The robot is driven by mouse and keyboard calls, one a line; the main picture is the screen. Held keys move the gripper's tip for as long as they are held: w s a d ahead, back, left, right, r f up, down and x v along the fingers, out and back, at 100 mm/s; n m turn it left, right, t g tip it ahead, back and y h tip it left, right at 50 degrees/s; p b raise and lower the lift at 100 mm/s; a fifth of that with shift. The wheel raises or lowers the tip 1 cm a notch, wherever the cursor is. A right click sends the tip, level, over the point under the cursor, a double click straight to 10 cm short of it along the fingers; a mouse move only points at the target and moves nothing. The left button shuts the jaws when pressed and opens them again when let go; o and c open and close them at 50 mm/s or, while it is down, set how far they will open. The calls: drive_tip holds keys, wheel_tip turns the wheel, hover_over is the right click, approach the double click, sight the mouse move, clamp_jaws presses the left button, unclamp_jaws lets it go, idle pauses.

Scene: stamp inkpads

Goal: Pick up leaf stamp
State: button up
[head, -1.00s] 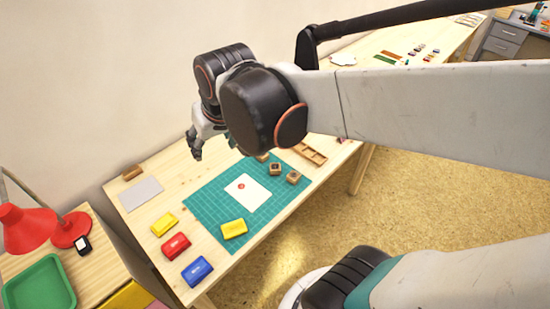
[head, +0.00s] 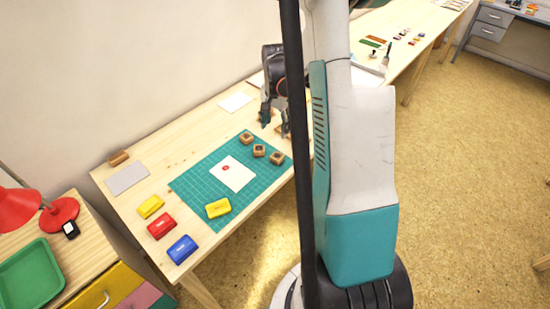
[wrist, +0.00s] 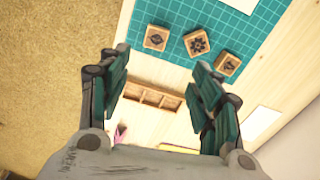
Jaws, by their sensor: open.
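Three wooden block stamps stand on the green cutting mat (head: 190,187). In the wrist view, the left stamp (wrist: 156,38) bears a dark pointed mark that may be a leaf. The middle stamp (wrist: 196,42) has a flower-like or star-like mark, and the right stamp (wrist: 228,64) a mark too small to tell. In the head view they form a row, with one stamp (head: 277,158) nearest the table's front edge. My gripper (head: 275,126) is open and empty, above the table beyond the stamps. In the wrist view my gripper (wrist: 159,60) has its fingers apart.
A wooden rack (wrist: 155,95) lies below the fingers. A white card (head: 240,178) with a red print lies on the mat.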

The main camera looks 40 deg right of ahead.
drive_tip(key=b, duration=0.3)
hover_over(278, 155)
drive_tip(key=shift+m, duration=0.3)
drive_tip(key=f, duration=0.9)
drive_tip(key=shift+s+d, duration=0.15)
drive_tip(key=shift+d, duration=0.05)
drive_tip(key=shift+w+a+f+b, duration=0.1)
drive_tip(key=shift+f+b, duration=0.45)
drive_tip(key=shift+f, duration=1)
drive_tip(key=shift+w+a+f+b, duration=0.1)
drive_tip(key=shift+f+b, duration=0.4)
drive_tip(key=shift+f, duration=1)
drive_tip(key=c, duration=1)
